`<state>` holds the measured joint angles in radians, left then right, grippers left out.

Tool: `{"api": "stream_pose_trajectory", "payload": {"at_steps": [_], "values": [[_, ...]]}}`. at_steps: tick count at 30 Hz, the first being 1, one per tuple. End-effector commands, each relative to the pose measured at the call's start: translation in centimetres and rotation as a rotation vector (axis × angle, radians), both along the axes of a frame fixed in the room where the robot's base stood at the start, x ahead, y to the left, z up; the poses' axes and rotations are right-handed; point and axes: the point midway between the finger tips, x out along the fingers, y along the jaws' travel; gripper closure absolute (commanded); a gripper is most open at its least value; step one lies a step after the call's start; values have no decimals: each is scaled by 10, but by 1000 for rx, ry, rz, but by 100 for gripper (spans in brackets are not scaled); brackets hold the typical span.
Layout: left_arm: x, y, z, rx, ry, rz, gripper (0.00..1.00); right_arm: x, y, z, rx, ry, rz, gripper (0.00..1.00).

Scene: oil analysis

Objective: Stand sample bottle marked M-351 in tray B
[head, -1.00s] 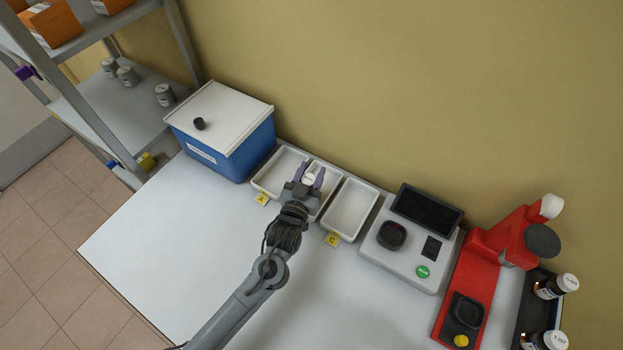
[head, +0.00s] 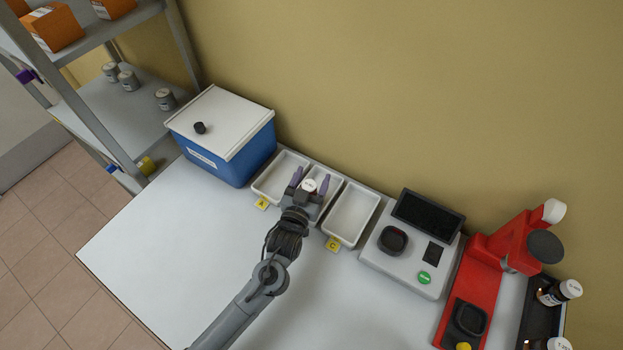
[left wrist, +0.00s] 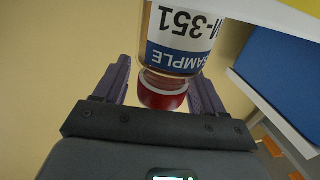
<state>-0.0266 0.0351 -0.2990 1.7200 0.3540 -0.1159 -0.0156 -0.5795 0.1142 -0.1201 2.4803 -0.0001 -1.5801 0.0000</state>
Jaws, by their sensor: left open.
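In the left wrist view the bottle's SAMPLE M-351 label (left wrist: 182,42) is readable, upside down in the picture, with a reddish cap edge nearest the gripper. My left gripper (head: 310,178) is open, with one purple finger on each side of the cap. In the left wrist view gaps show between the fingers and the cap. The middle tray's tag and the bottle's base are hidden. My right gripper is out of view.
Tray A (head: 279,178) and tray C (head: 351,214) flank the middle tray and look empty. A blue lidded box (head: 229,150) stands left. An analyser (head: 412,245), a red device (head: 482,285) and a black rack with bottles (head: 535,308) stand right. The table's front left is clear.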

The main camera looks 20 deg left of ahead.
Motion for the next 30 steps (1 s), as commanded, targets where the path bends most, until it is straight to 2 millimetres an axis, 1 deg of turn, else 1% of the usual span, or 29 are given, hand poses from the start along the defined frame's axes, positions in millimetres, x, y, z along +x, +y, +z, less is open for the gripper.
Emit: {"api": "stream_pose_trajectory", "payload": {"at_steps": [1, 5, 8, 15, 21, 25, 30], "values": [[0, 0, 4, 0, -1, 0, 30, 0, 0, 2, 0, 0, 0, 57], [-14, -1, 1, 0, 1, 0, 30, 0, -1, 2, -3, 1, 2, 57], [-30, -1, 1, 0, 2, 0, 30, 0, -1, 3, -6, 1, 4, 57], [-75, -4, 1, 0, 3, -1, 30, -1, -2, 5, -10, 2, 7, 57], [-103, -5, 1, 1, 1, 0, 30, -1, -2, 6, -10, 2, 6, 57], [-114, -6, 2, 0, 0, -1, 30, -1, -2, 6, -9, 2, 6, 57], [-120, -6, 0, -2, 17, -4, 30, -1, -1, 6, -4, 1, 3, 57]]}}
